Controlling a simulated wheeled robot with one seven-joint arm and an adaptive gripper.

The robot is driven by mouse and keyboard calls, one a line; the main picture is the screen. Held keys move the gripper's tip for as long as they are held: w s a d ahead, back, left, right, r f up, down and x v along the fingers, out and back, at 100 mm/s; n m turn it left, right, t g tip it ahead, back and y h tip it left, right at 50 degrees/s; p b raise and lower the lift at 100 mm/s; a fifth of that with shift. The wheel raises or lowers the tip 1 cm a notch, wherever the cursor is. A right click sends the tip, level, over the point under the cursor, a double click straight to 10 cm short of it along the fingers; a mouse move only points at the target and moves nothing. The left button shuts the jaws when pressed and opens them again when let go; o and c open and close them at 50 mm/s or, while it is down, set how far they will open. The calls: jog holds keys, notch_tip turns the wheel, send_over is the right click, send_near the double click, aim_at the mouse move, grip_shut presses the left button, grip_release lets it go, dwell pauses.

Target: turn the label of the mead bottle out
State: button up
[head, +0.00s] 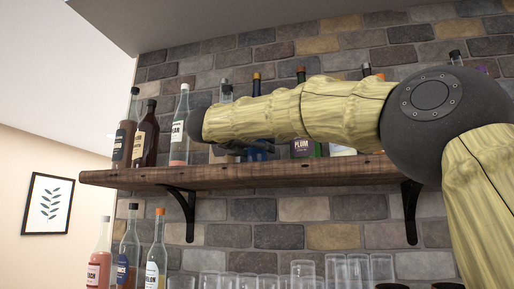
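No label that I can read says mead, so I cannot tell which bottle is the mead bottle. A row of bottles stands upright on the wooden shelf (240,177), and my arm hides several of them. My gripper (258,147) shows only as dark parts below the end of my arm, over the shelf among the bottles. I cannot tell whether it is open, shut or touching a bottle. Only the top of a bottle with an orange-brown cap (256,84) shows above my arm; its label is hidden.
At the shelf's left end stand a dark bottle (125,143), a brown bottle (146,138) and a white-capped bottle (180,128). A plum-labelled bottle (303,149) stands right of my gripper. Below are more bottles (100,262) and several clear glasses (303,274). A brick wall is behind.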

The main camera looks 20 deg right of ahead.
jog(key=c, duration=1)
jog(key=shift+o, duration=0.2)
jog(key=shift+f+b, duration=0.15)
jog(key=shift+b, duration=0.3)
jog(key=shift+n+t+y+b, duration=1.4)
jog(key=shift+n+t+y, duration=0.1)
jog(key=shift+t+y, duration=0.15)
jog(key=shift+n+t+y+b, duration=0.35)
jog(key=shift+n+t+y, duration=0.05)
jog(key=shift+t+y, duration=0.05)
jog(key=shift+n+t+y+b, duration=0.3)
jog(key=shift+n+t+y, duration=0.6)
jog(key=shift+n+y, duration=0.65)
jog(key=shift+m+y, duration=0.25)
